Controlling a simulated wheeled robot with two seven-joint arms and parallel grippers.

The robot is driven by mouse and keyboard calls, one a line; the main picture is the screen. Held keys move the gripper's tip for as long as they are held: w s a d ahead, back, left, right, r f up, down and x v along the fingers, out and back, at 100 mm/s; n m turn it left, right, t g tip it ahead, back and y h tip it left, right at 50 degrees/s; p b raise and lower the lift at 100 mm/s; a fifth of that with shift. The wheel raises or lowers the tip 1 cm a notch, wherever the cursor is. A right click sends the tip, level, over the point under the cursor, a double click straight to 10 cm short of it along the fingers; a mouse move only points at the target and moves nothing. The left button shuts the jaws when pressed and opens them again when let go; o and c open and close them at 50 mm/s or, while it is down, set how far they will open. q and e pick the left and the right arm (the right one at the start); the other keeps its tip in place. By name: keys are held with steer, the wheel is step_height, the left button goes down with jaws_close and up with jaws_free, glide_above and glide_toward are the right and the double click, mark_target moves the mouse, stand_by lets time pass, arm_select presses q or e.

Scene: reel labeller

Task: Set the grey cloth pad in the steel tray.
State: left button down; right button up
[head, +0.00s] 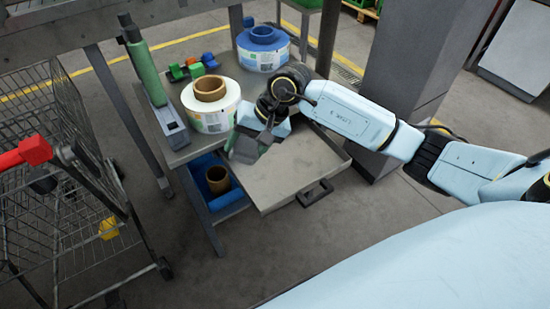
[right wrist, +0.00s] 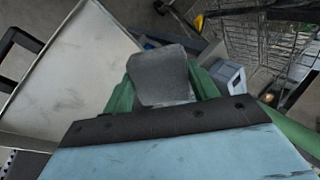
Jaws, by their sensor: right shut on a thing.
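The grey cloth pad (head: 243,151) is held in my right gripper (head: 256,147), whose green fingers are shut on it. In the right wrist view the pad (right wrist: 160,75) shows as a grey slab between the green fingers. The steel tray (head: 292,172) is a flat, pulled-out tray with a low rim and a dark handle at its front. My right gripper and the pad are over its left part in the head view; I cannot tell how high. The tray (right wrist: 72,70) fills the left of the right wrist view. My left gripper is not in view.
A white label reel (head: 210,103) and a blue reel (head: 263,48) stand on the bench behind. A green cylinder (head: 146,73) on a grey stand is at the left. A blue bin (head: 212,187) sits below, and a wire cart (head: 60,180) is at the far left.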

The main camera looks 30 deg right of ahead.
steer(key=d+f+g+h+b, duration=0.2)
steer(key=d+f+h+b, duration=0.1)
steer(key=d, duration=0.4)
steer(key=h+b, duration=0.1)
steer(key=h, duration=0.1)
glide_above(289, 167)
steer(key=shift+n+g, duration=0.3)
steer(key=shift+n, duration=0.1)
step_height(289, 167, down, 6)
steer(key=shift+w+r+b, duration=0.1)
steer(key=shift+r+b, duration=0.15)
steer(key=shift+b, duration=0.15)
step_height(289, 167, down, 4)
steer(key=shift+f+b, duration=0.1)
steer(key=shift+b, duration=0.25)
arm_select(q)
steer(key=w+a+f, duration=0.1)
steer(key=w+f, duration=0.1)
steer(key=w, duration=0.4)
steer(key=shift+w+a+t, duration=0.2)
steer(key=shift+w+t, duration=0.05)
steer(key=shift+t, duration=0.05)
arm_select(e)
steer(key=o, duration=0.9)
